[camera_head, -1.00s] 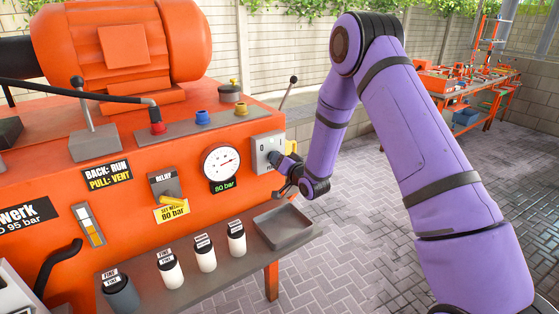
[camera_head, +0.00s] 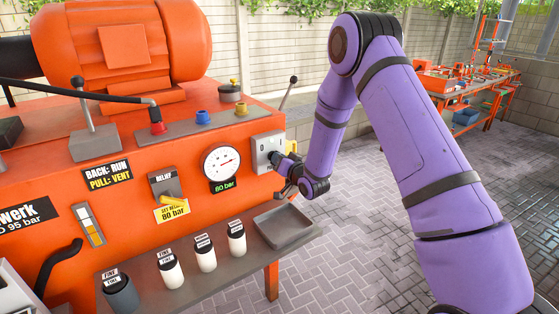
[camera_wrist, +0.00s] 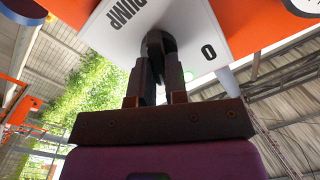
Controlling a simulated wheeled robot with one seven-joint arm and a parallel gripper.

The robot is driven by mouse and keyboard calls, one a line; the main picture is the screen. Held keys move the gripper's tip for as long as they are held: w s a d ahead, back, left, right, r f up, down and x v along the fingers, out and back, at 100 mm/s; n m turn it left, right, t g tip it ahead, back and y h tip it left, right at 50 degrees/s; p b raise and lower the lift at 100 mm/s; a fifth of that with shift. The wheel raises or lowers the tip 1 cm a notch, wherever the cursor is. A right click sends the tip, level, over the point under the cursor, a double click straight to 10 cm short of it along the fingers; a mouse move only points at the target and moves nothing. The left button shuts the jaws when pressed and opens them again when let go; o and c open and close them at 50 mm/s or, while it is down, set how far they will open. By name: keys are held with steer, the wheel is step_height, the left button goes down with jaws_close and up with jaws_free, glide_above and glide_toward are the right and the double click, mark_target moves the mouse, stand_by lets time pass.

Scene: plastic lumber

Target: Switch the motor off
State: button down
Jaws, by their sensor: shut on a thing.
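A grey switch box (camera_head: 262,146) is fixed to the right end of the orange machine's front, right of the pressure gauge. In the wrist view it shows as a pale plate (camera_wrist: 192,18) with "PUMP" and "0" printed on it. A black rotary knob (camera_wrist: 157,42) stands out from the plate between these marks. My gripper (camera_wrist: 160,72) is shut on the knob, with one finger on each side. In the head view my gripper (camera_head: 279,164) is at the box, and the knob is mostly hidden there.
The gauge (camera_head: 222,162) is close to the left, above an "80 bar" label. Paved floor right of the machine is clear.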

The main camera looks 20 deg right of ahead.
steer(key=n, duration=1.2)
steer(key=shift+s+a, duration=0.1)
steer(key=shift+a, duration=0.15)
steer(key=shift+n, duration=0.4)
steer(key=c, duration=1.1)
jaws_free()
steer(key=shift+c, duration=0.2)
steer(key=v, duration=1)
steer(key=shift+s, duration=0.4)
steer(key=shift+d, duration=0.1)
